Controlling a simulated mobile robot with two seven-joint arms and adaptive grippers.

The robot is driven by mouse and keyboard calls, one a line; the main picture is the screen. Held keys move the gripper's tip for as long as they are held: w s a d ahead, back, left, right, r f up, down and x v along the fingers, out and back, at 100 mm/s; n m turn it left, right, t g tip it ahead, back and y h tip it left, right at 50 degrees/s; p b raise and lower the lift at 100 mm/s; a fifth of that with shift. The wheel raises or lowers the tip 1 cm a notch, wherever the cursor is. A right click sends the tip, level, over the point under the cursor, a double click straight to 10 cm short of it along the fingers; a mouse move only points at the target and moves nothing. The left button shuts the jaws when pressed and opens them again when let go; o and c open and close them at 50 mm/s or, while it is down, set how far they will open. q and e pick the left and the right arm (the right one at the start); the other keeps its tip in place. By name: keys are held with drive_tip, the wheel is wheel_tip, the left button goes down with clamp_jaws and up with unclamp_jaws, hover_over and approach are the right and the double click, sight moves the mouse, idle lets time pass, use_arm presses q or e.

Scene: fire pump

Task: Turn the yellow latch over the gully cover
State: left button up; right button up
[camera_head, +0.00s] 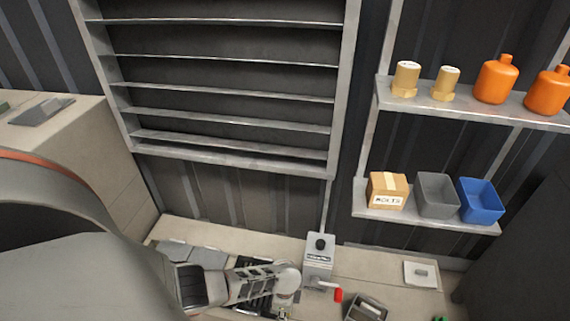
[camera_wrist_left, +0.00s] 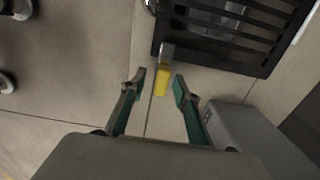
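The yellow latch (camera_wrist_left: 162,82) is a small yellow block on a grey stem at the edge of the black slatted gully cover (camera_wrist_left: 232,38), in the left wrist view. My left gripper (camera_wrist_left: 159,76) is open, with one green-padded finger on each side of the latch. The fingers look apart from it, with a gap on both sides. In the head view, part of the black gully cover (camera_head: 256,297) shows beneath my left arm. The latch and fingertips are hidden or too small to tell there. My right gripper is in neither view.
A grey box with a black knob and red-handled lever (camera_head: 319,262) stands right of my left wrist. A grey open bin (camera_head: 368,308) and a white plate (camera_head: 421,274) lie further right. A grey block (camera_wrist_left: 240,140) stands close to the right finger.

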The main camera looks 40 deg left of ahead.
use_arm(q)
drive_tip(key=shift+w+r, duration=0.1)
drive_tip(key=shift+r, duration=0.05)
wheel_tip(320, 180, up, 12)
idle(0.9)
idle(0.4)
